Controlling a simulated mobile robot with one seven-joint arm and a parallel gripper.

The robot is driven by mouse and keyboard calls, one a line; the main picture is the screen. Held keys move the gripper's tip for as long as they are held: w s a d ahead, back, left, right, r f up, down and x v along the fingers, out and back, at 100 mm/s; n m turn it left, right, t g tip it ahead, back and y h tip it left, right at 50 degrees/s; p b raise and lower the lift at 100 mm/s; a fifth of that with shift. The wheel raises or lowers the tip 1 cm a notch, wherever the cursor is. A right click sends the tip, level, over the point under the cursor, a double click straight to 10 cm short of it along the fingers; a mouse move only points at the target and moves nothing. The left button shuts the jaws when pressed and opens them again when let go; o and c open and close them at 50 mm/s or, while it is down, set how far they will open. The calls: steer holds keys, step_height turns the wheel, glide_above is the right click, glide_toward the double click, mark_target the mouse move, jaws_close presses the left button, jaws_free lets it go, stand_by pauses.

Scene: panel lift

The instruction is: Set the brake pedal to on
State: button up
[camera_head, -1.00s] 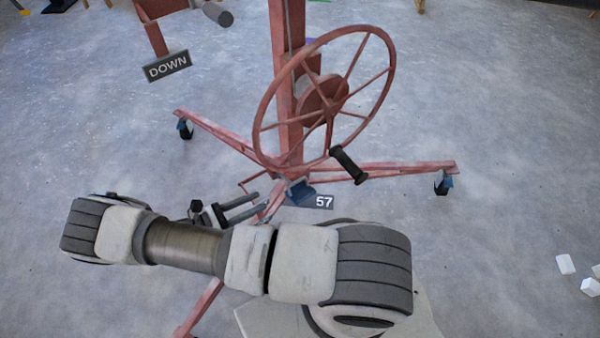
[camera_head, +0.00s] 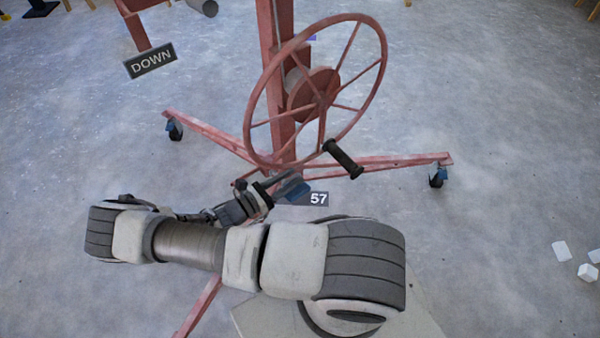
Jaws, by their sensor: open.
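The blue brake pedal (camera_head: 296,192) sits low at the foot of the red lift's mast, beside a dark tag reading 57 (camera_head: 318,198). My gripper (camera_head: 280,182) is open, low down, just left of the pedal, with its fingers pointing at it. The fingers overlap the pedal's left side in this view, so I cannot tell whether they touch it. I cannot tell from this view whether the pedal is on or off.
The red handwheel (camera_head: 371,92) with its black handle (camera_head: 343,158) stands above the pedal. Red legs with casters (camera_head: 438,176) spread over the floor. A DOWN sign (camera_head: 150,61) hangs upper left. White blocks (camera_head: 588,272) lie far right on open floor.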

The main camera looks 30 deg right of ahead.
mark_target(297, 174)
steer(key=shift+w+d, duration=0.15)
steer(key=shift+d, duration=1.65)
steer(key=c, duration=0.7)
jaws_close()
steer(key=shift+w+a, duration=0.1)
steer(key=shift+w, duration=0.05)
